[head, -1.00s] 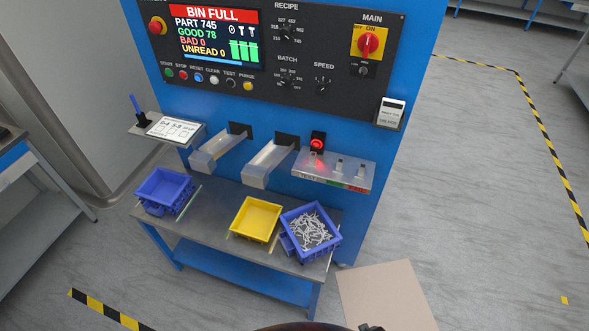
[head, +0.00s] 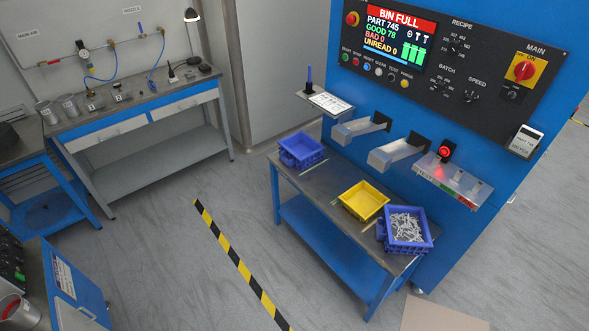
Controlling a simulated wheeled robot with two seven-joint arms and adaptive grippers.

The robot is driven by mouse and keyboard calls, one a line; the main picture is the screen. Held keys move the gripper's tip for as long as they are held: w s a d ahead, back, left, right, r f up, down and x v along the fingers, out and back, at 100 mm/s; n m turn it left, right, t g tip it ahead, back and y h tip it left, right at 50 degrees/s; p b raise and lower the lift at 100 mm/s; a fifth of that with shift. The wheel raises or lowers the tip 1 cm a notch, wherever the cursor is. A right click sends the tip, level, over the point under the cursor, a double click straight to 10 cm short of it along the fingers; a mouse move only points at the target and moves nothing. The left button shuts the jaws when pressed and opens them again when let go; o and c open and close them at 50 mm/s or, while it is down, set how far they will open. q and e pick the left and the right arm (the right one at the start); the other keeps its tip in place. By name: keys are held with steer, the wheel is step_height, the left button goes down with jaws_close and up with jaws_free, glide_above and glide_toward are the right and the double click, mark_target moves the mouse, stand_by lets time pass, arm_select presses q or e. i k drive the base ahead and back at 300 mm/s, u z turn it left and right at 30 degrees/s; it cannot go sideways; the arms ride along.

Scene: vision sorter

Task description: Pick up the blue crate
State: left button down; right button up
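Two blue crates are in the head view, both on the grey-topped table in front of the blue machine. One blue crate (head: 407,226) at the table's right end is filled with grey metal parts. Another blue crate (head: 301,150) stands at the table's left end and looks empty. A blue piece shows under or beside each crate. A yellow crate (head: 363,201) sits between them and looks empty. Neither of my grippers is in view.
The table (head: 335,178) has a bare strip between the left crate and the yellow one. Metal chutes (head: 395,154) overhang its back edge. A black-yellow floor stripe (head: 240,265) runs in front. A workbench (head: 140,105) stands at the left, a cabinet (head: 70,290) at the lower left.

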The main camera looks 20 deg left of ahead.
mark_target(300, 150)
steer(key=z, duration=0.7)
steer(key=k, duration=0.15)
steer(key=u, duration=2.1)
steer(key=i, duration=0.9)
steer(key=u, duration=0.35)
steer(key=i, duration=1.05)
steer(key=z, duration=1.05)
steer(key=i, duration=0.75)
steer(key=z, duration=0.7)
